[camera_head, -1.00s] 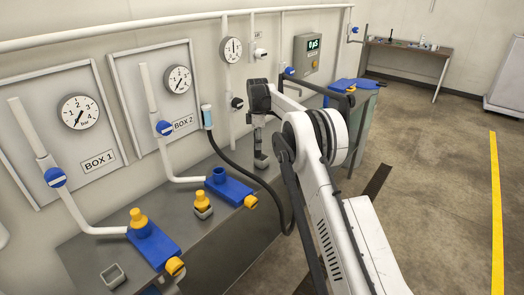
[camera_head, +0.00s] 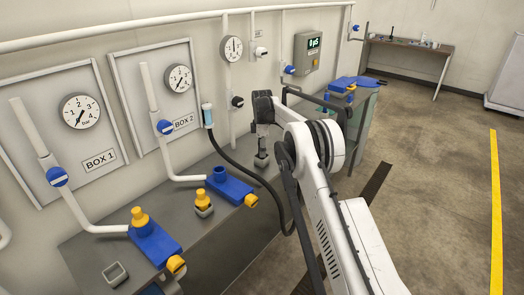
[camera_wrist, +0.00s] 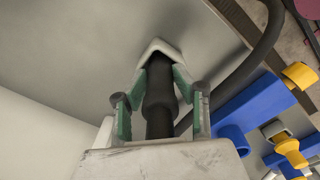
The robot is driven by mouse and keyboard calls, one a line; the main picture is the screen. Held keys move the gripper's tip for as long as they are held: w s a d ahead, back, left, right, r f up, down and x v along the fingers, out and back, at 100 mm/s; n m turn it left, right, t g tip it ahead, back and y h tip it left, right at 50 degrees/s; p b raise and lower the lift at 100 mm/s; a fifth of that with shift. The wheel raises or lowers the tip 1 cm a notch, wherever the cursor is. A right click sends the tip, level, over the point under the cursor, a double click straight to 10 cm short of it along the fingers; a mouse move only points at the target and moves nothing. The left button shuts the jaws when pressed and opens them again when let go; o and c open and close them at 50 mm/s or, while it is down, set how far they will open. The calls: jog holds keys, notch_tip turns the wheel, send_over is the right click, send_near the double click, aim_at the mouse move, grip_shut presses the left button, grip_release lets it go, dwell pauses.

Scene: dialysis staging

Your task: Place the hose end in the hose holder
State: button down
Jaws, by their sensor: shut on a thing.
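The hose end (camera_wrist: 160,88) is a black, stepped cylinder. In the wrist view it stands between the green-padded fingers of my gripper (camera_wrist: 160,105), which is shut on it. Its far tip reaches the opening of the light grey, square hose holder (camera_wrist: 178,51); how deep it sits is hidden. In the head view my gripper (camera_head: 263,143) points down just above the holder (camera_head: 261,161) on the grey bench, with the arm partly covering it. The black hose (camera_head: 250,172) loops from the wall connector (camera_head: 208,116) over the bench edge.
Blue valve blocks (camera_head: 228,186) with yellow caps stand left of my gripper. A yellow plug (camera_head: 203,198) sits in another grey holder. An empty grey holder (camera_head: 115,274) is at the front left. White pipes and gauges line the wall. Floor to the right is open.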

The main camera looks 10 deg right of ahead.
jog(key=c, duration=1.4)
grip_release()
jog(key=shift+o, duration=0.2)
